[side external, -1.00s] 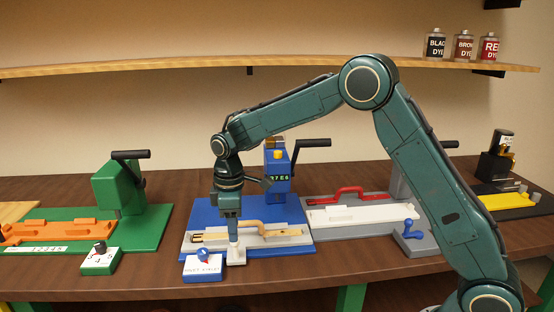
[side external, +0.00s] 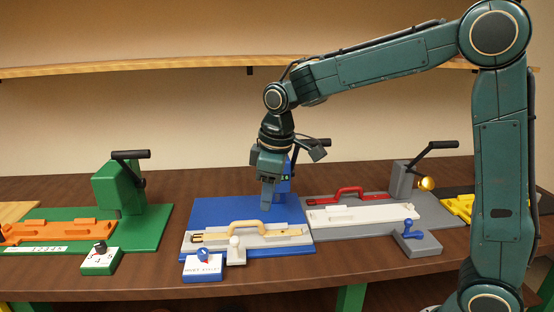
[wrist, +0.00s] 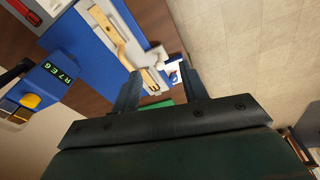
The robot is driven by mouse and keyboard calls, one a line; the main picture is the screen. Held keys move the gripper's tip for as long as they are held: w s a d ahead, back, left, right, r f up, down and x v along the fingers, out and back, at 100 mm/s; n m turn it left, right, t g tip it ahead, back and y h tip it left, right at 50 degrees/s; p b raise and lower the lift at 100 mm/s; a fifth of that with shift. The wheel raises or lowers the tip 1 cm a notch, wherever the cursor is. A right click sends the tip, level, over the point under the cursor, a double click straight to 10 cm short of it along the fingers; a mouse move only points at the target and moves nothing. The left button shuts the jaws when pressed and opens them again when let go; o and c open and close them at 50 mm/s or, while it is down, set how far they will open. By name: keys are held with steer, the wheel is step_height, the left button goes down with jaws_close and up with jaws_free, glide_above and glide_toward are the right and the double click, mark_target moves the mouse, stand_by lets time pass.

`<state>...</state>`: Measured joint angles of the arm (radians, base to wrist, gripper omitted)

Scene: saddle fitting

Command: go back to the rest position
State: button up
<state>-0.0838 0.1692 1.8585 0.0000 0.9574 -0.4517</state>
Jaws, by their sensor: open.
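My gripper (side external: 268,207) is open and empty, pointing down above the blue station (side external: 213,209), clear of the parts there. In the wrist view its two fingers stand apart (wrist: 160,82) with nothing held between them. A pale fixture (side external: 283,237) on the blue plate holds a tan piece with an arched handle (side external: 245,226). A small white knob on a clamp block (side external: 236,242) stands at the fixture's front edge, left of and below the fingertips. The white dial box (side external: 203,268) with a blue knob sits at the front.
A green station (side external: 140,215) with an orange fixture (side external: 58,231) is at left. A grey station (side external: 437,213) with a white fixture and red handle (side external: 362,191) is at right. The blue press with a display (wrist: 52,72) stands behind my gripper. A shelf (side external: 130,67) runs along the wall.

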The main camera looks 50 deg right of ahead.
steer(key=s+d+r+m+t, duration=0.1)
steer(key=s+r+m+t, duration=0.1)
steer(key=s, duration=0.9)
steer(key=s+d+r+m+t, duration=0.1)
steer(key=s+m, duration=0.3)
steer(key=s, duration=0.8)
steer(key=shift+s+d+r+t, duration=0.3)
steer(key=shift+d+r+t, duration=0.1)
steer(key=shift+d, duration=0.35)
